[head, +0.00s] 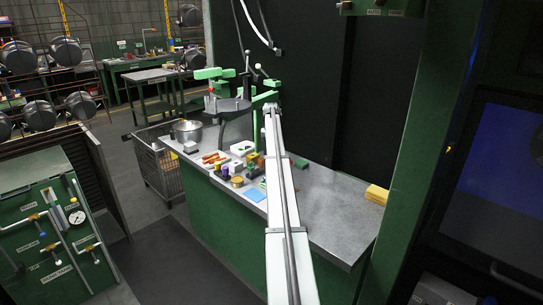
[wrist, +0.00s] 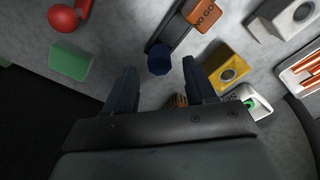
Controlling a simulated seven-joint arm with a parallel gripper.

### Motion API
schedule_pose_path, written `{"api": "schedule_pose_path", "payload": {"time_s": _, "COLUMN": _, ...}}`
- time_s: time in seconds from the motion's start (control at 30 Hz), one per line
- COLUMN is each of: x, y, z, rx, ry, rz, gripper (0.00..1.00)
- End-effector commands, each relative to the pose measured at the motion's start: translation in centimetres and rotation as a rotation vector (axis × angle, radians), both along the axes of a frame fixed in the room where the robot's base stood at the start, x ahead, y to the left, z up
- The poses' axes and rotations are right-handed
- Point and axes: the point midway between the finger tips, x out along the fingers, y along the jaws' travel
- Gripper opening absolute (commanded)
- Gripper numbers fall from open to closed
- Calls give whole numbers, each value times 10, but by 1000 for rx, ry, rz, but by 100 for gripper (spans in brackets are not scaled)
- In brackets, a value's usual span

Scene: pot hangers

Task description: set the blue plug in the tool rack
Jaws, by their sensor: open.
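In the wrist view a dark blue cylindrical plug (wrist: 158,60) sits at the near end of a dark grey bar or strip (wrist: 181,27). My gripper (wrist: 158,68) is open, with one dark finger on each side of the plug's near side. I cannot tell how far above the plug the fingertips are, and no grip on it shows. In the head view my white arm reaches over the bench, and the gripper cannot be made out clearly. I cannot identify the tool rack with certainty in either view.
An orange "NO GO" block (wrist: 202,14) adjoins the bar. A yellow block with a round hole (wrist: 228,66), a green block (wrist: 71,61) and a red knobbed part (wrist: 64,18) lie around.

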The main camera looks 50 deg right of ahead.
Motion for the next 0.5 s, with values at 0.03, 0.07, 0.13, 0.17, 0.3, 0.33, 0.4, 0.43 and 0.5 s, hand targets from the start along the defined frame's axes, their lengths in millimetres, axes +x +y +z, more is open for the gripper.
{"api": "schedule_pose_path", "payload": {"time_s": 0.03, "x": 1, "y": 0, "z": 11, "rx": -1, "ry": -1, "rz": 0, "gripper": 55}}
{"api": "schedule_pose_path", "payload": {"time_s": 0.07, "x": 0, "y": 0, "z": 18, "rx": -1, "ry": -1, "rz": 0, "gripper": 55}}
{"api": "schedule_pose_path", "payload": {"time_s": 0.13, "x": 0, "y": 0, "z": 31, "rx": -1, "ry": -1, "rz": 0, "gripper": 55}}
{"api": "schedule_pose_path", "payload": {"time_s": 0.17, "x": 0, "y": 1, "z": 36, "rx": -1, "ry": -1, "rz": 0, "gripper": 55}}
{"api": "schedule_pose_path", "payload": {"time_s": 0.3, "x": 0, "y": 1, "z": 60, "rx": -1, "ry": -1, "rz": 0, "gripper": 55}}
{"api": "schedule_pose_path", "payload": {"time_s": 0.33, "x": 0, "y": 2, "z": 64, "rx": -1, "ry": -1, "rz": 0, "gripper": 55}}
{"api": "schedule_pose_path", "payload": {"time_s": 0.4, "x": 0, "y": 2, "z": 73, "rx": -1, "ry": -1, "rz": 0, "gripper": 55}}
{"api": "schedule_pose_path", "payload": {"time_s": 0.43, "x": 0, "y": 2, "z": 76, "rx": -1, "ry": -1, "rz": 0, "gripper": 55}}
{"api": "schedule_pose_path", "payload": {"time_s": 0.5, "x": -1, "y": 2, "z": 83, "rx": -1, "ry": -1, "rz": 0, "gripper": 55}}
